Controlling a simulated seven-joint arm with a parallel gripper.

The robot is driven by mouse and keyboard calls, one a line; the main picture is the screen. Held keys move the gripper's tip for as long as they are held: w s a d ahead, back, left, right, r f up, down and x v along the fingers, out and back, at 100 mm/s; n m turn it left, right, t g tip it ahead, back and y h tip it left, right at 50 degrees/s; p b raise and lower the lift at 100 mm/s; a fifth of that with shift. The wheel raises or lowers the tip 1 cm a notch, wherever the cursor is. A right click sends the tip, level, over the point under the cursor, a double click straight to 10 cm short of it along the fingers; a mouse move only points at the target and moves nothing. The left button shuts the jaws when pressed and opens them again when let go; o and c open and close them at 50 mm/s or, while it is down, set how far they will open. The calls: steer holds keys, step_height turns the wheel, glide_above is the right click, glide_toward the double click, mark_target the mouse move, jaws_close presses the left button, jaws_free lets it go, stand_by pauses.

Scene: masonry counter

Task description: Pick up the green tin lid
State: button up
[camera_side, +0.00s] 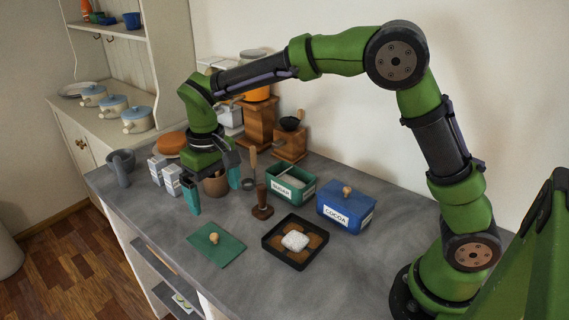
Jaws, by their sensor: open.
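The green tin lid (217,246) lies flat on the grey counter, near its front edge. It is a flat green square with a small tan knob (213,238) on top. My gripper (213,192) is open and points down, above and behind the lid, apart from it. Its two teal fingers are spread, with a brown wooden cup (215,184) showing between them in the picture. I cannot tell whether the fingers stand around the cup or in front of it. An open green tin labelled SUGAR (291,187) stands to the right of my gripper.
A black tray (269,259) with a white lump on brown powder lies right of the lid. A blue COCOA tin (346,208) is behind it. A brown wooden tamper (262,205) stands behind the lid. White cartons (170,180) and a grey mortar (121,166) are left.

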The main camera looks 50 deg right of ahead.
glide_above(221, 247)
steer(key=s, duration=0.1)
step_height(221, 247, down, 10)
steer(key=shift+d+f, duration=0.1)
steer(key=shift+d, duration=0.05)
steer(key=shift+w+f, duration=0.25)
steer(key=shift+f, duration=1.05)
steer(key=shift+w+f, duration=0.25)
steer(key=shift+f, duration=1)
steer(key=c, duration=0.8)
steer(key=shift+r, duration=0.1)
